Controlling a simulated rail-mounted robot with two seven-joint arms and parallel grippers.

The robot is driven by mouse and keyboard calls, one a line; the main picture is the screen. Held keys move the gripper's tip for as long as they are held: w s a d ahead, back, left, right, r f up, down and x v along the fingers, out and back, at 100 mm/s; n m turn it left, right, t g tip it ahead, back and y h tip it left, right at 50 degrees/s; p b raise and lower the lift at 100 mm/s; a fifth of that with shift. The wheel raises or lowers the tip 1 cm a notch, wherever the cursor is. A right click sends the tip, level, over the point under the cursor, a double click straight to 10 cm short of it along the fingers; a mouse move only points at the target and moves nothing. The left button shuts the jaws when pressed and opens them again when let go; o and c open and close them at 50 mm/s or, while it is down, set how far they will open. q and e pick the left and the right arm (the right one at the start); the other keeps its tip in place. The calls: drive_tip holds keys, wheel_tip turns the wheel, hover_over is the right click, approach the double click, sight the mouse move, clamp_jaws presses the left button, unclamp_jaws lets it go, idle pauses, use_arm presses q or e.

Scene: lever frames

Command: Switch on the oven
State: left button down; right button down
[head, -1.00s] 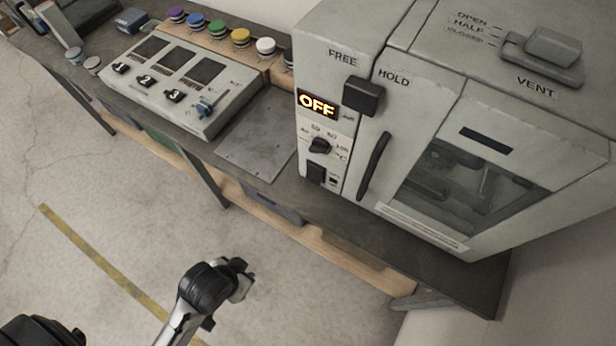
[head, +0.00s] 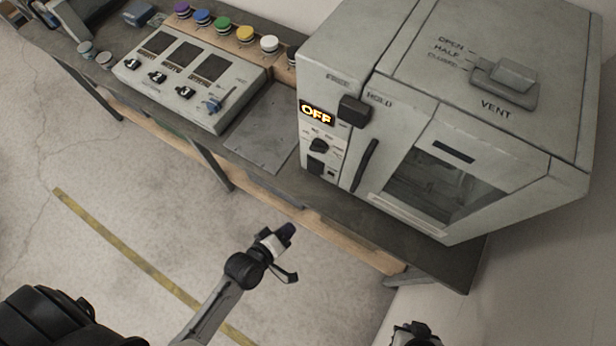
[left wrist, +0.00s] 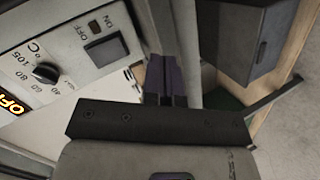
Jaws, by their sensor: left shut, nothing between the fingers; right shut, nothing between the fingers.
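The oven (head: 340,75) is a large grey box on the bench with a glowing OFF display (head: 317,112). Below it are a dial (head: 319,146) and a dark rocker switch (head: 314,167). In the left wrist view the switch (left wrist: 107,48), marked ON, sits beside the dial (left wrist: 45,72). My left gripper (head: 288,232) is shut and empty, in front of the bench and below the switch, apart from it. Its dark purple fingers (left wrist: 166,80) show in the left wrist view, right of the panel. My right gripper (head: 412,334) is shut and only partly in view at the bottom edge.
The oven has a door handle (head: 364,165), a black FREE/HOLD slider (head: 353,111) and a VENT lever (head: 506,78). A grey control box (head: 190,85) with small switches and several coloured knobs stand to the left. A bare metal plate (head: 262,135) lies between. Open floor is in front.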

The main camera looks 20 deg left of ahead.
sight(312, 173)
use_arm(q)
drive_tip(key=r+n+t, duration=0.1)
drive_tip(key=n, duration=0.1)
drive_tip(key=w+a+r+n+t+y, duration=0.1)
drive_tip(key=r+n, duration=0.1)
drive_tip(key=a+r+n+t, duration=0.1)
drive_tip(key=n, duration=0.1)
drive_tip(key=shift+w+a+r+t+y, duration=0.2)
drive_tip(key=shift+w+r+t+y, duration=0.1)
drive_tip(key=shift+w+t, duration=0.1)
drive_tip(key=w, duration=0.4)
drive_tip(key=w+d+f, duration=0.1)
drive_tip(key=w, duration=0.7)
drive_tip(key=shift+d+f+b, duration=0.15)
drive_tip(key=shift+f+b, duration=0.1)
drive_tip(key=shift+b, duration=0.15)
drive_tip(key=shift+w+f, duration=0.15)
drive_tip(key=shift+w, duration=0.7)
